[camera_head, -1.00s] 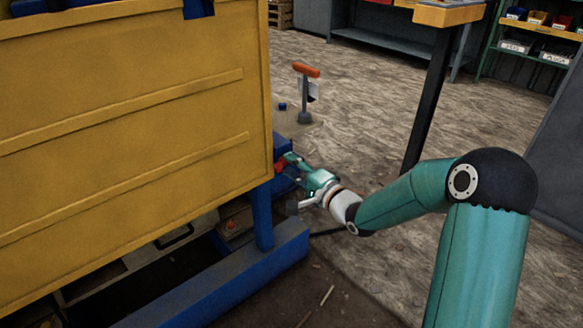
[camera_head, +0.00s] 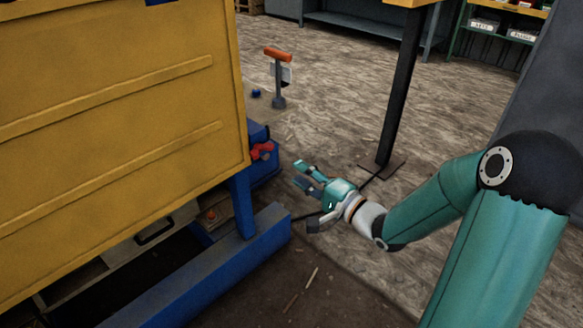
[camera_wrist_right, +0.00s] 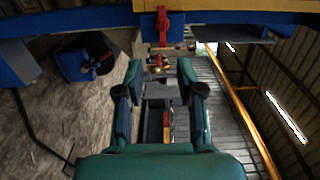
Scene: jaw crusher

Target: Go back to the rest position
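My right gripper (camera_head: 308,180) is in the head view, to the right of the blue machine part with the red handle (camera_head: 262,151). It is apart from the handle, with a gap of floor between them. Its two fingers are spread, and nothing shows between them. In the right wrist view, the open fingers (camera_wrist_right: 160,92) stand on both sides of the picture's middle. A red handle (camera_wrist_right: 162,22) shows beyond them on a blue bar at the top. My left gripper is not in view.
The yellow machine housing (camera_head: 110,120) fills the left, above a blue base beam (camera_head: 200,275). A post with an orange top (camera_head: 278,75) stands behind. A dark table leg (camera_head: 402,90) rises behind my right arm. Open floor (camera_head: 340,110) lies between them.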

